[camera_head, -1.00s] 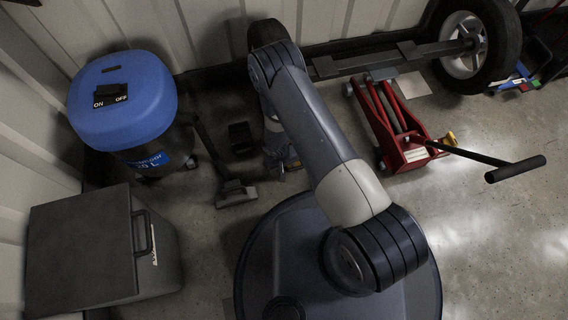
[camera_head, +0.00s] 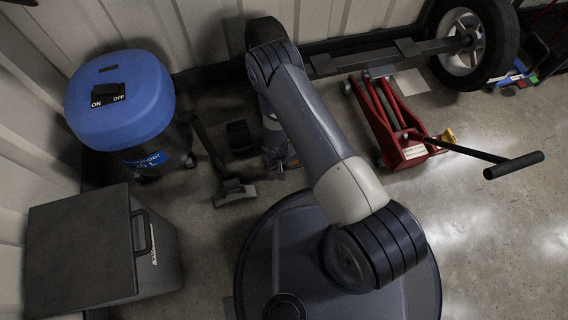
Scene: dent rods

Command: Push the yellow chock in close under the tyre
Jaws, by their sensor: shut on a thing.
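My gripper (camera_head: 279,157) is low near the floor beyond my base, largely covered by my own arm. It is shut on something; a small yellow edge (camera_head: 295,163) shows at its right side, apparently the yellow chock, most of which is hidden. The gap between chock and tyre cannot be seen. The other tyre (camera_head: 506,38), with a grey rim, stands at the far right end of the grey axle beam (camera_head: 395,58).
A black block (camera_head: 240,135) and a floor nozzle (camera_head: 235,194) lie left. A blue vacuum (camera_head: 120,98) and grey box (camera_head: 85,245) stand farther left.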

